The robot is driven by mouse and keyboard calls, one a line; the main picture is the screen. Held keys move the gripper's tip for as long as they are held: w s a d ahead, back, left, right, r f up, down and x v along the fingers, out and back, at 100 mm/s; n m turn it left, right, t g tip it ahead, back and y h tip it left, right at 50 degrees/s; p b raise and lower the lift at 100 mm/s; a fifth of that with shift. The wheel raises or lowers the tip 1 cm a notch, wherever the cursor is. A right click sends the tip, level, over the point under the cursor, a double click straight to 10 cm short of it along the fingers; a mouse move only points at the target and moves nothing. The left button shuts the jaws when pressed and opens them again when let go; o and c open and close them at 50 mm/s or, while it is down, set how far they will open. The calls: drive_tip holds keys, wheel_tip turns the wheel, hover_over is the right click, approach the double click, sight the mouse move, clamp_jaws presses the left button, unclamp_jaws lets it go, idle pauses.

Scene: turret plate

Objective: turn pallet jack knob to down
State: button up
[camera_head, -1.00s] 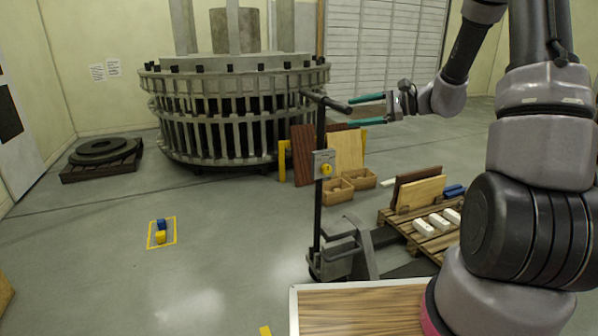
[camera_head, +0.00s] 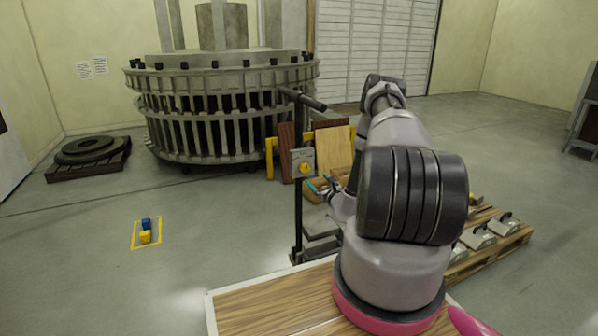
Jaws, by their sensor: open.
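The pallet jack knob (camera_head: 305,168) is a small yellow disc on a grey plate (camera_head: 302,156). The plate is fixed on the dark upright post of the pallet jack handle (camera_head: 298,208). My gripper (camera_head: 318,186) has teal fingers and is open. In the picture it sits just below and right of the knob and looks empty. I cannot tell its depth distance from the knob. My arm hides part of the pallet jack and the pallet behind it.
The handle's crossbar (camera_head: 303,99) sticks out above the knob. Brown boards (camera_head: 331,148) lean behind the post. A wooden pallet (camera_head: 500,245) with several grey items is at right. A wooden tabletop (camera_head: 262,306) lies in front. Floor at left is mostly clear.

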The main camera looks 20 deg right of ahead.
sight(306, 169)
drive_tip(key=w, duration=1)
drive_tip(key=shift+a, duration=0.2)
drive_tip(key=c, duration=1.4)
drive_tip(key=shift+o, duration=0.2)
drive_tip(key=m, duration=0.4)
drive_tip(key=shift+d+m, duration=0.15)
drive_tip(key=shift+m, duration=0.15)
drive_tip(key=m, duration=0.5)
